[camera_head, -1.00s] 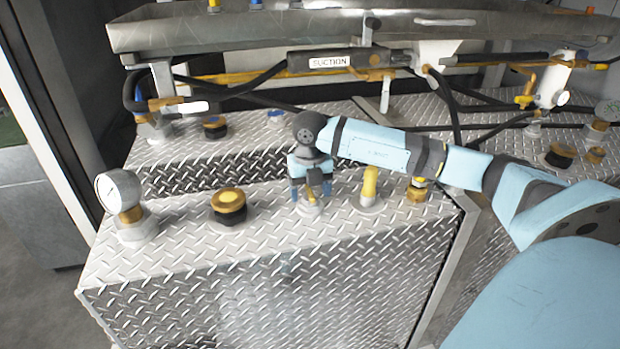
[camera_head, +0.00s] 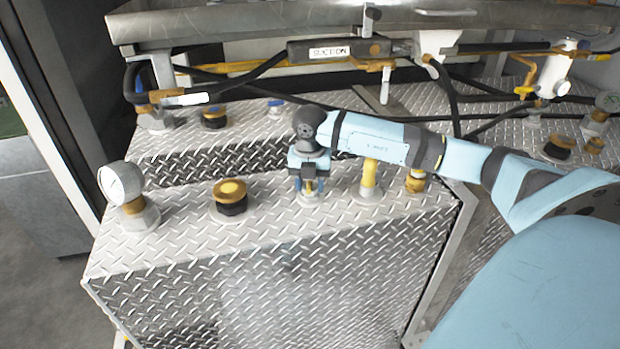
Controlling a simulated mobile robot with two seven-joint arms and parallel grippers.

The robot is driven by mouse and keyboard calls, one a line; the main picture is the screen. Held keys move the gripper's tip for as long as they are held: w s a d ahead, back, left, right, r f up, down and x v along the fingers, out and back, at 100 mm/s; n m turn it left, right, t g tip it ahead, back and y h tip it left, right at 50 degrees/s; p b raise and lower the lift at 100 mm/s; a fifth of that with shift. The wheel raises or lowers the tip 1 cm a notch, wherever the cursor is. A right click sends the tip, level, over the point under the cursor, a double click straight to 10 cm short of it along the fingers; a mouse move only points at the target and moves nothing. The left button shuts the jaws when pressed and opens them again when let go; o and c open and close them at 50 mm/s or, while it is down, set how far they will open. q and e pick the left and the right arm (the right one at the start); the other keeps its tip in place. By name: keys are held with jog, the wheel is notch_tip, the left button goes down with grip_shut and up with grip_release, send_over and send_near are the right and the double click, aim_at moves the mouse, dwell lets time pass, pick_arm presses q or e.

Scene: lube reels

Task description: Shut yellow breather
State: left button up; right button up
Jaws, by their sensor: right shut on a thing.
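My right gripper (camera_head: 310,187) points down over the front diamond-plate tank top, at the end of my light-blue arm coming in from the right. It is shut on a small yellow breather (camera_head: 310,186) that stands on a round metal base (camera_head: 309,199). Most of the breather is hidden between the fingers, so its setting cannot be told. Right of it stands a taller yellow fitting (camera_head: 369,180) on a round base, partly behind my arm. My left gripper is not in view.
On the front tank (camera_head: 180,240) stand a black cap with a yellow top (camera_head: 230,196), a pressure gauge (camera_head: 121,183) and a brass fitting (camera_head: 415,181). Hoses and a metal tray (camera_head: 240,30) with a SUCTION label (camera_head: 329,52) below lie behind.

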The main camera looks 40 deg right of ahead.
jog(key=shift+r+m, duration=0.1)
jog(key=shift+m, duration=1)
pick_arm(q)
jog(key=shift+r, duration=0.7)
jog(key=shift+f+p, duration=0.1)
jog(key=shift+p, duration=0.2)
